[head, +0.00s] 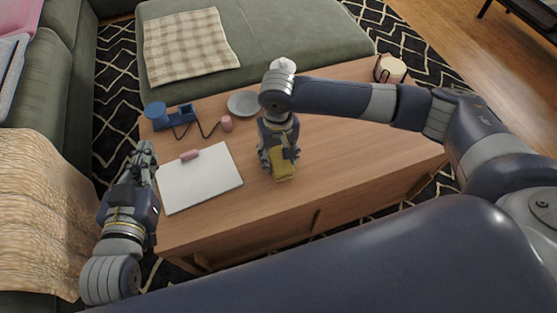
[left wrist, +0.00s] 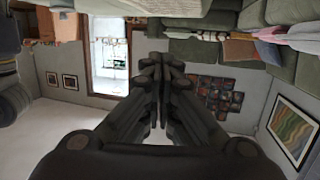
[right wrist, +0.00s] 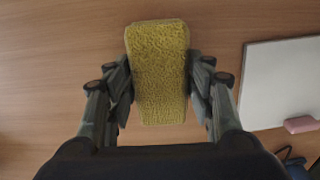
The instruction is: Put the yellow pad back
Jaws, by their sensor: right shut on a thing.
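The yellow pad (head: 283,166) is a fuzzy block between the fingers of my right gripper (head: 280,152), over the wooden coffee table. The right wrist view shows the pad (right wrist: 160,70) gripped from both sides by the right gripper (right wrist: 160,95). I cannot tell whether the pad touches the table top. My left gripper (head: 145,155) is at the table's left edge, beside the white board, and holds nothing. In the left wrist view the left gripper's fingers (left wrist: 160,65) are together.
A white board (head: 200,182) with a pink eraser-like block (head: 189,155) lies left on the table (head: 345,150). Behind are a blue device (head: 178,117) with a cable, a pink cup (head: 227,123) and a grey plate (head: 243,103). A cream jar (head: 391,69) stands at the far right.

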